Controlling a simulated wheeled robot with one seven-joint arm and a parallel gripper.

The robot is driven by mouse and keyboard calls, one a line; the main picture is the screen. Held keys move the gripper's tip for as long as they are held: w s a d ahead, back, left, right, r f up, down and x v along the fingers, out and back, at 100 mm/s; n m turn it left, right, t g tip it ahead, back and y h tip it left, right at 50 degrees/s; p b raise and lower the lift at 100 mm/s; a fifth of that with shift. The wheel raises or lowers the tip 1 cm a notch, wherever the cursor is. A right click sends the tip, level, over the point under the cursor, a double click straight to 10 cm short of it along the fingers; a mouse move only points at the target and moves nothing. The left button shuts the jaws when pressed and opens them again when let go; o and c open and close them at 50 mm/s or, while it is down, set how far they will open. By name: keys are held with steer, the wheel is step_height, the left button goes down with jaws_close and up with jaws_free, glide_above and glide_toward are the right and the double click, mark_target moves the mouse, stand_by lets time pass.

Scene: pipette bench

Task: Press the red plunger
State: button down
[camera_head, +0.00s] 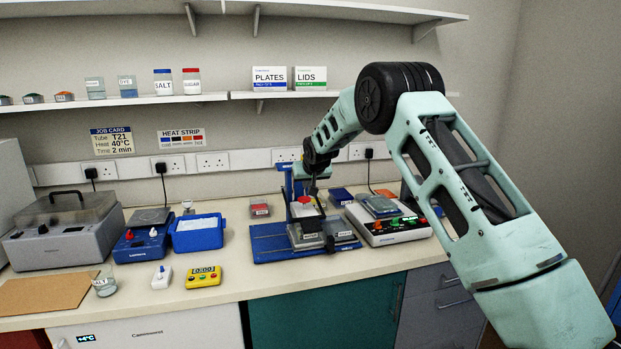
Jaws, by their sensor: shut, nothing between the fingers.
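The red plunger (304,200) shows as a small red cap near the middle of the bench, on a blue stand (284,185) with a blue base. Grey blocks (307,238) sit below it on the base. My gripper (315,190) is shut and empty. It points down from my pale green arm, just above and to the right of the red plunger in the picture. The fingertips are small and dark, and I cannot tell whether they touch the plunger. The arm hides part of the stand's top.
A white device with coloured buttons (393,235) stands close to the right of the stand. A blue tub (198,233) and a yellow timer (203,277) are to the left. Wall shelves (200,98) hang behind. The bench front before the stand is clear.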

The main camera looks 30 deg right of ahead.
steer(key=b+v, duration=0.1)
steer(key=v, duration=0.5)
steer(key=shift+b, duration=0.4)
stand_by(0.3)
